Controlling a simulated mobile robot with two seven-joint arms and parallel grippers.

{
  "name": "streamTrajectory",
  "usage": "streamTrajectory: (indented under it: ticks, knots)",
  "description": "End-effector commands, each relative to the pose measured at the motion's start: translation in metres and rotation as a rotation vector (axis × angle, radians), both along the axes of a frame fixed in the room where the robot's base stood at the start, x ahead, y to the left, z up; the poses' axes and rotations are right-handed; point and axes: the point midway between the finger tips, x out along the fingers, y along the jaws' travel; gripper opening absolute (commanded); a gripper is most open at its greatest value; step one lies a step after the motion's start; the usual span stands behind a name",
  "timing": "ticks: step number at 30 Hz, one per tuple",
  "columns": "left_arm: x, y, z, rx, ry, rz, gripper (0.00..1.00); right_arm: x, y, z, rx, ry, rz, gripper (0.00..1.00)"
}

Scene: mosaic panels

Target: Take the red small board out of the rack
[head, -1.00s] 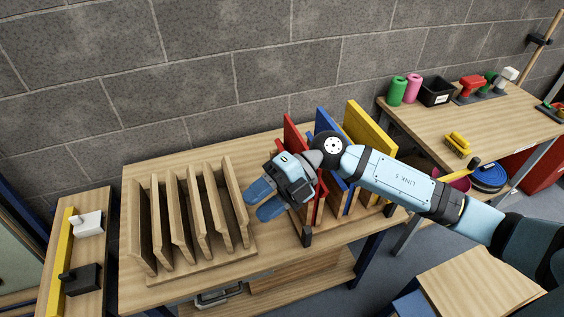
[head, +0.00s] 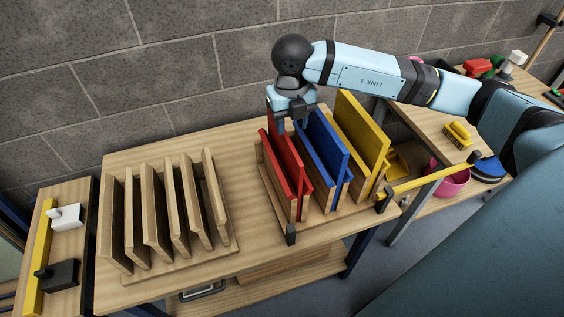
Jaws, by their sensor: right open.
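The rack (head: 343,212) stands on the right half of the wooden table and holds red, blue and yellow boards on edge. A lower red board (head: 276,171) stands at the rack's left end, close beside a taller red board (head: 289,150). My right gripper (head: 288,127) is open and points down over the top of the red boards. Its fingers partly hide the upper edges there, and I cannot tell whether they touch or straddle a board. My left gripper is not in view.
Blue boards (head: 324,150) and yellow boards (head: 364,135) stand close to the right of the red ones. An empty slotted wooden rack (head: 178,250) is at left. Bare tabletop (head: 243,195) lies between the racks. A block wall is behind.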

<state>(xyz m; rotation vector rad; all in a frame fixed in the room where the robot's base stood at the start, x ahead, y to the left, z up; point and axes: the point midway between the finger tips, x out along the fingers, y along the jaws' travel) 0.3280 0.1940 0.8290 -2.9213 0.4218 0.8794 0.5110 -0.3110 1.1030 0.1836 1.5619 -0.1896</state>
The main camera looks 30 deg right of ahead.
Motion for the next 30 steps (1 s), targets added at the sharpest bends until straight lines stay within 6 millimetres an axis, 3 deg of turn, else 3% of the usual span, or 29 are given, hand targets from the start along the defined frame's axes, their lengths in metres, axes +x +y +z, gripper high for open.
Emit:
streamTrajectory:
  ticks: [4, 13, 21, 30]
  knots:
    - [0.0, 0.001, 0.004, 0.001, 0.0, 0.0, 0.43, -0.001, 0.0, -0.027, 0.001, 0.004, 0.0, 0.43]
    - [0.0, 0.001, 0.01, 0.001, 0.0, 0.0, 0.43, 0.0, 0.0, -0.052, 0.002, 0.003, 0.001, 0.43]
    - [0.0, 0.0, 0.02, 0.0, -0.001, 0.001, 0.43, 0.001, -0.002, -0.09, 0.003, 0.002, 0.002, 0.43]
    - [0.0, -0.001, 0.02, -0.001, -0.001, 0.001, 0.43, 0.001, -0.002, -0.096, 0.003, 0.0, 0.002, 0.43]
